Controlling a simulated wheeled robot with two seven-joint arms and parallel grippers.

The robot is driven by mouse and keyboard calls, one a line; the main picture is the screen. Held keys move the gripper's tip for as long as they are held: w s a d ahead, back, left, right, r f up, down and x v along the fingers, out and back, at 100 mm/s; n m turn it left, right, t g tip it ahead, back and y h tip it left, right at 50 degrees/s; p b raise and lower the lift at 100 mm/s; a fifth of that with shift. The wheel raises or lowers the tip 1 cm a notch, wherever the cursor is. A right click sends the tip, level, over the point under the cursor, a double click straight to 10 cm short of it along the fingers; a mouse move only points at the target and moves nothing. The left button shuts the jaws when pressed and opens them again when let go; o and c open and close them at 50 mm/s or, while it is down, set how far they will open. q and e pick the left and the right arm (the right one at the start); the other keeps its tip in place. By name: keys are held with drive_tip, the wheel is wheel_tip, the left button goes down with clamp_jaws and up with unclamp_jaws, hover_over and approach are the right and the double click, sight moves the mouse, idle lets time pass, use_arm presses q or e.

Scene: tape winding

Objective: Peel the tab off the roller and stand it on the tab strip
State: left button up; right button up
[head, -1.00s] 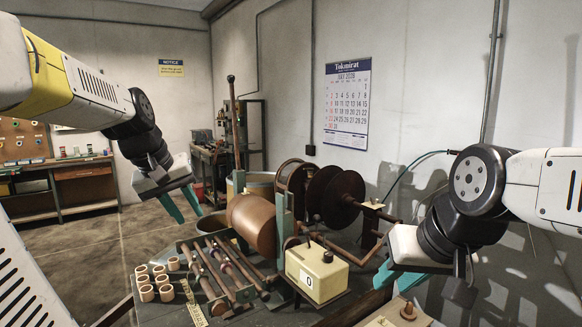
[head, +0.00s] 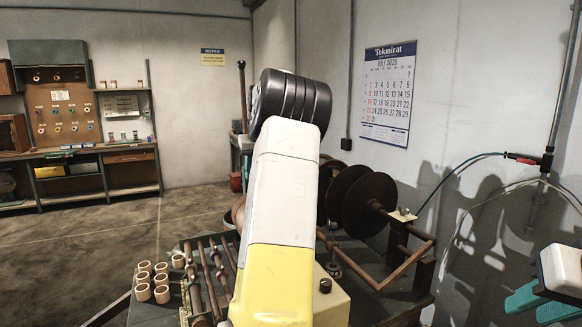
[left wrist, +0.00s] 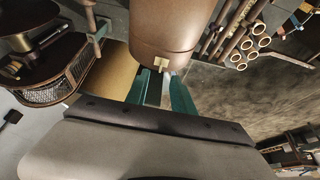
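The brown roller (left wrist: 172,30) fills the top middle of the left wrist view. A small pale tab (left wrist: 173,66) sits on its lower edge. In the head view my left arm hides this gripper and most of the roller. My right gripper (head: 538,304) is at the lower right edge, fingers apart and empty. A narrow pale strip (head: 184,300), perhaps the tab strip, shows at the bench's left side.
Several tan rings (head: 153,281) stand left of the rods on the bench. Dark discs (head: 367,202) stand right of my left arm. A cream box (head: 331,300) is partly hidden by the arm. A wire-mesh part (left wrist: 50,97) is at the left wrist view's left.

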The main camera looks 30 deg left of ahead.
use_arm(q)
drive_tip(key=x, duration=0.6)
clamp_jaws()
idle(0.4)
drive_tip(key=shift+r, duration=0.15)
drive_tip(key=shift+r, duration=2.5)
